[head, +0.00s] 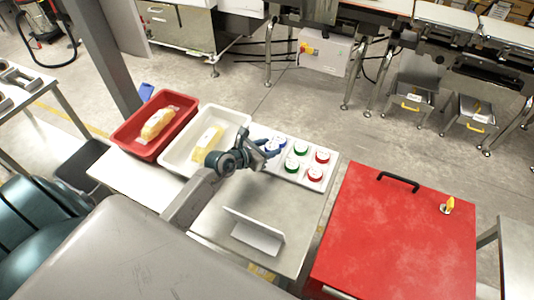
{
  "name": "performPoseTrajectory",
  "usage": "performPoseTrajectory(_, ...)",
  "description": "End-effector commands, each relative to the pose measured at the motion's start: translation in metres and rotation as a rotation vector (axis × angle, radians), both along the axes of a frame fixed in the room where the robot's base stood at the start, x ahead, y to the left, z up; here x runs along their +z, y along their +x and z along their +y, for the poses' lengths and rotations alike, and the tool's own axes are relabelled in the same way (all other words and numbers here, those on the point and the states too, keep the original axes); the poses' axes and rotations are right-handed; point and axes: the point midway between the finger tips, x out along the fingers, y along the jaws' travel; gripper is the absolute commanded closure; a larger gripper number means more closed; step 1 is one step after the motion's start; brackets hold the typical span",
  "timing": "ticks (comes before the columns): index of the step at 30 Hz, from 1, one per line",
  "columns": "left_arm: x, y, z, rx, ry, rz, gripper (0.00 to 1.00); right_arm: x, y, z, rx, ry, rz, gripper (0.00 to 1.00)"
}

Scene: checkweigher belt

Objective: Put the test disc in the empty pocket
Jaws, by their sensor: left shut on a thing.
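A white tray (328,182) with round pockets sits at the right end of the steel table. My left gripper (267,151) is over the tray's left end, shut on a small blue thing that looks like the test disc (271,147). The gripper partly hides it. The tray's front left pocket is mostly hidden by the gripper, so I cannot tell if it is empty. My right gripper is not in view.
A red bin (122,137) and a white bin (245,117), each with a yellow packet, stand left of the tray. A bent metal plate (257,236) is on the steel table (215,222) in front. A red cabinet (395,240) with a black handle is at right.

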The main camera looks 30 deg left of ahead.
Motion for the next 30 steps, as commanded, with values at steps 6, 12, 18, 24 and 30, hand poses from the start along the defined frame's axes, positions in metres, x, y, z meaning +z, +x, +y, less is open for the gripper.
performPoseTrajectory(6, -0.005, -0.011, -0.002, 0.000, 0.001, -0.001, 0.82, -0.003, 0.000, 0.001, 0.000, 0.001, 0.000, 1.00)
performPoseTrajectory(12, -0.028, -0.010, -0.002, 0.000, 0.001, -0.001, 0.82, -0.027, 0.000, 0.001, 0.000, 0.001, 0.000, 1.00)
performPoseTrajectory(18, -0.038, -0.010, -0.002, -0.001, 0.001, -0.002, 0.82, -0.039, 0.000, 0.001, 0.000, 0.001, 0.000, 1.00)
performPoseTrajectory(24, -0.036, -0.010, -0.002, 0.000, 0.001, 0.000, 0.82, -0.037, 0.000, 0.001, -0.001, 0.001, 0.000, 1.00)
performPoseTrajectory(30, -0.039, -0.010, -0.002, 0.000, 0.001, 0.000, 0.46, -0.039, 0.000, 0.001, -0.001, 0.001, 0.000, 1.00)
